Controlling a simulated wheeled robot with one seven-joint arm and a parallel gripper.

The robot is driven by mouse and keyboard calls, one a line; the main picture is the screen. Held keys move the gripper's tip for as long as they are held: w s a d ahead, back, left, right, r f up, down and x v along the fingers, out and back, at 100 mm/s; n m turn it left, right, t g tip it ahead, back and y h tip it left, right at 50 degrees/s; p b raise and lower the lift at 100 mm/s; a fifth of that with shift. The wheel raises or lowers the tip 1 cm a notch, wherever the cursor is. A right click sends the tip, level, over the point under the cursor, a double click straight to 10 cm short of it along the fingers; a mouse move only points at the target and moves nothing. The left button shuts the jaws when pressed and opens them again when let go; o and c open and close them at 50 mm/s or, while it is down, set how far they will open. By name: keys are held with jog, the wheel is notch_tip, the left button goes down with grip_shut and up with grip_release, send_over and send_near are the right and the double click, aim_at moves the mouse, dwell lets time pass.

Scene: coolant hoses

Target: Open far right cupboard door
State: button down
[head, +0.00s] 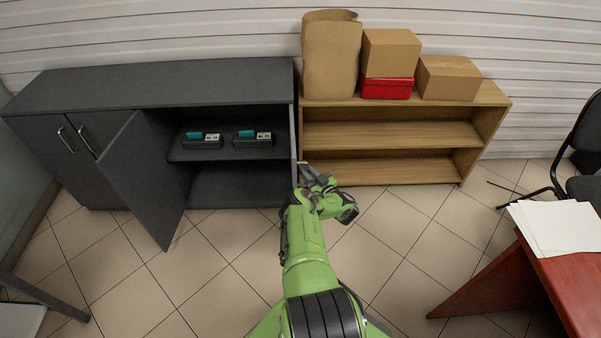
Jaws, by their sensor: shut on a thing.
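The dark grey cupboard (190,80) stands against the wall on the left. Its far right door (293,140) stands open and shows nearly edge-on as a thin strip at the right end of the cupboard. A pale handle (301,163) shows on that door's outer side. My gripper (308,171) is at this handle, to the right of the door, and is shut on it. The fingertips are small and partly hidden by my green arm. The neighbouring door (150,180) is open, swung out to the left.
Two dark devices (202,141) sit on the cupboard's inner shelf. A wooden shelf unit (400,135) bearing boxes and a paper bag stands close on the right. A red desk (560,285) and a black chair (585,150) are at right. The tiled floor before the cupboard is clear.

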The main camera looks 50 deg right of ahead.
jog(key=shift+w+r, duration=0.35)
jog(key=c, duration=1.4)
grip_release()
jog(key=shift+o, duration=1)
jog(key=shift+w+d+f, duration=0.15)
jog(key=shift+f, duration=0.15)
